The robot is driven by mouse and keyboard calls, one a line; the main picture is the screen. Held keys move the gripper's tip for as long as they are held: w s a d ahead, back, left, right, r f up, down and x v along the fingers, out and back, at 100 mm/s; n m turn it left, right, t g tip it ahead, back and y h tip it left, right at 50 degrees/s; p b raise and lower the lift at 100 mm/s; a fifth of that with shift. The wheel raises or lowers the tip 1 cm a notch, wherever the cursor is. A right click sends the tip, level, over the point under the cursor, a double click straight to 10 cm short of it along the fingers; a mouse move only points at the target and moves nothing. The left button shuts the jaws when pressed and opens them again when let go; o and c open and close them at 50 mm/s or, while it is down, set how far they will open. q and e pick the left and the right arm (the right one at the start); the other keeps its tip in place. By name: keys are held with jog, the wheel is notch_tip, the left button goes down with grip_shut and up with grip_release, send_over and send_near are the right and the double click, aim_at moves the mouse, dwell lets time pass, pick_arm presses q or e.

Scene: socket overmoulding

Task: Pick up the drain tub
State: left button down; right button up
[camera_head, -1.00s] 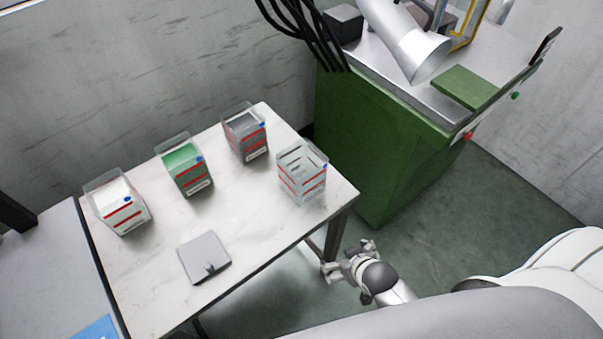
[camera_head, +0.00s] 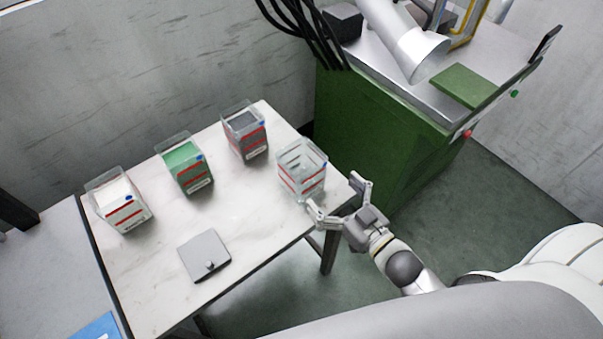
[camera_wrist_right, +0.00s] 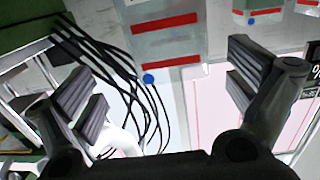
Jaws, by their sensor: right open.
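The drain tub seems to be the clear, see-through tub (camera_head: 301,172) with red stripes, standing upright at the right end of the white table. My right gripper (camera_head: 337,195) is open and empty, just to the right of and in front of this tub, at the table's right edge. Its fingers are spread and appear apart from the tub. In the right wrist view, a clear wall with red stripes and a blue dot, apparently this tub (camera_wrist_right: 166,42), shows ahead between the fingers of the gripper (camera_wrist_right: 165,92). My left gripper is not in view.
On the white table (camera_head: 150,285) stand a grey-filled tub (camera_head: 249,140), a green-filled tub (camera_head: 190,172) and a white-filled tub (camera_head: 124,213). A flat grey plate with a knob (camera_head: 205,252) lies in front. A green machine (camera_head: 375,140) stands behind the table's right end.

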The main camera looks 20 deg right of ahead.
aim_at(314, 177)
jog(key=shift+a+r+y, duration=0.2)
jog(key=shift+a+y, duration=0.1)
jog(key=shift+y, duration=0.3)
jog(key=x, duration=0.5)
jog(key=shift+w+r+p, duration=0.1)
jog(key=shift+p, duration=0.25)
jog(key=shift+p+x, duration=0.65)
jog(key=shift+x, duration=2)
jog(key=shift+a+r, duration=0.1)
jog(key=shift+r, duration=0.1)
jog(key=c, duration=1)
